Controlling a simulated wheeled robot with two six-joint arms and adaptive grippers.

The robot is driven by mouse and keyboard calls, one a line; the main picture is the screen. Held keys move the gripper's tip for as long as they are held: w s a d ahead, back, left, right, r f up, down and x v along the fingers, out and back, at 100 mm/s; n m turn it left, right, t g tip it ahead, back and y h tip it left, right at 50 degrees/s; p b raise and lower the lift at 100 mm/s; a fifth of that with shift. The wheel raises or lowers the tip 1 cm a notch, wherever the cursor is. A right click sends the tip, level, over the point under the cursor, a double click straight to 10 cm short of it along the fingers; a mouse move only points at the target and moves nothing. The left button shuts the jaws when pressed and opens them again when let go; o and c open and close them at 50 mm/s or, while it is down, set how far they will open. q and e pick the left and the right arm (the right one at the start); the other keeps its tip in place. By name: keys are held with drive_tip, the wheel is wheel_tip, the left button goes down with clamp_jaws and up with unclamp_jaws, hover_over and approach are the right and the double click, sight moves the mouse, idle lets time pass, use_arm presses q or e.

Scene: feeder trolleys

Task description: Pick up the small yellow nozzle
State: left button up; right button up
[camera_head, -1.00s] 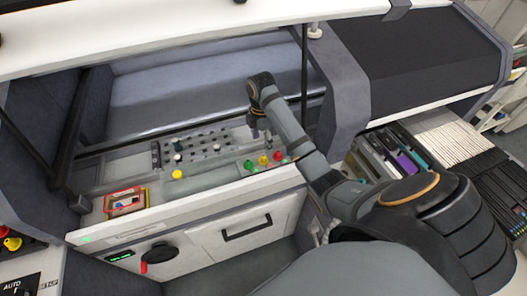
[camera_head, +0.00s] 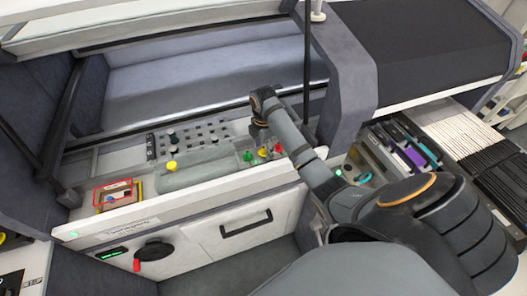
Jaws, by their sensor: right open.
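A small yellow piece (camera_head: 263,152) stands in a short row between a green piece (camera_head: 248,156) and a red piece (camera_head: 277,149), at the right end of the machine's ledge. A larger yellow round-topped piece (camera_head: 172,166) stands apart to the left. I cannot tell from shape which is the nozzle. My right gripper (camera_head: 262,140) points down just above the row, close to the small yellow piece. It is open, and nothing shows in it. The fingers are small and dark, and whether they touch anything is unclear. My left gripper is not in view.
A grey holder (camera_head: 200,150) with several dark pegs lies left of the gripper. A red-framed box (camera_head: 118,194) sits at the ledge's left end. A dark upright post (camera_head: 307,75) stands close behind my right arm. The ledge's front edge (camera_head: 190,195) is white.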

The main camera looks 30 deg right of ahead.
sight(264, 148)
drive_tip(key=c, duration=1.2)
drive_tip(key=shift+c, duration=0.2)
drive_tip(key=shift+r, duration=0.15)
drive_tip(key=shift+r+b, duration=0.25)
drive_tip(key=shift+b, duration=0.05)
wheel_tip(264, 148, up, 3)
drive_tip(key=s+a+r+p, duration=0.2)
drive_tip(key=s+r+p, duration=0.2)
drive_tip(key=s+p, duration=0.2)
drive_tip(key=s+a+r+p, duration=0.3)
drive_tip(key=s+r+p, duration=0.2)
drive_tip(key=p, duration=0.3)
drive_tip(key=shift+s+a, duration=0.35)
drive_tip(key=shift+s, duration=0.5)
